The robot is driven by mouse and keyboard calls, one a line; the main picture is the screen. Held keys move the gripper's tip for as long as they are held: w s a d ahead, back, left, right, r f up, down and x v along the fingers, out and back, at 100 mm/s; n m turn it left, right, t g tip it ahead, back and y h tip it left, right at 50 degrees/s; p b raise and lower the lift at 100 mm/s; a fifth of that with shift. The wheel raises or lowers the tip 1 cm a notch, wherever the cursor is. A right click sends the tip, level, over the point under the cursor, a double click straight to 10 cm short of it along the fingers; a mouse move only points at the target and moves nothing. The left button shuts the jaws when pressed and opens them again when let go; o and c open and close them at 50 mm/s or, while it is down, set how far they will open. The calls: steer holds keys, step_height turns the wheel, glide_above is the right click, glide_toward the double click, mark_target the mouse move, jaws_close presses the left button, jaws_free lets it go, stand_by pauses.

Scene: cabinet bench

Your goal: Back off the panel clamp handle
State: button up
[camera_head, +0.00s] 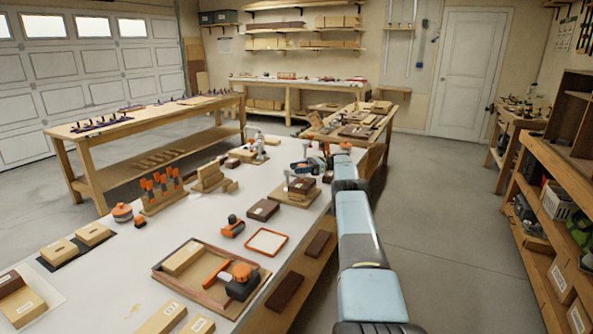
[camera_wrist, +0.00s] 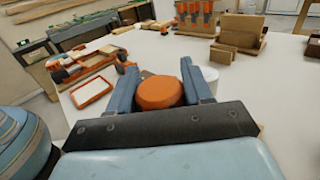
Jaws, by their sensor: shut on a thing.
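The orange round clamp handle (camera_wrist: 160,93) is between the two blue fingers of my gripper (camera_wrist: 159,74) in the wrist view. The fingers are shut on its sides, and its flat top faces the camera. The rest of the clamp below the handle is hidden by my gripper. In the head view my gripper (camera_head: 311,164) is over the far right part of the white bench, near a wooden block assembly (camera_head: 297,191). The handle itself is hard to make out there.
The white bench top (camera_head: 215,205) also bears an orange-rimmed tray (camera_head: 266,242), a wooden frame with an orange-and-black tool (camera_head: 240,280), and a rack of orange-handled clamps (camera_head: 160,190). A wooden shelf (camera_head: 560,215) stands at the right. Floor between is clear.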

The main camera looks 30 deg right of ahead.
steer(key=shift+a+f, duration=0.15)
steer(key=shift+f, duration=0.05)
steer(key=o, duration=1)
steer(key=shift+r, duration=0.1)
steer(key=shift+r, duration=1.6)
steer(key=shift+s+a+r, duration=0.6)
steer(key=shift+s+r, duration=1)
steer(key=shift+s, duration=0.65)
steer(key=shift+s+a+r, duration=0.65)
steer(key=shift+s+r, duration=0.95)
steer(key=shift+s, duration=0.6)
steer(key=shift+s+a+r, duration=0.6)
steer(key=shift+s+r, duration=1)
steer(key=shift+s, duration=0.65)
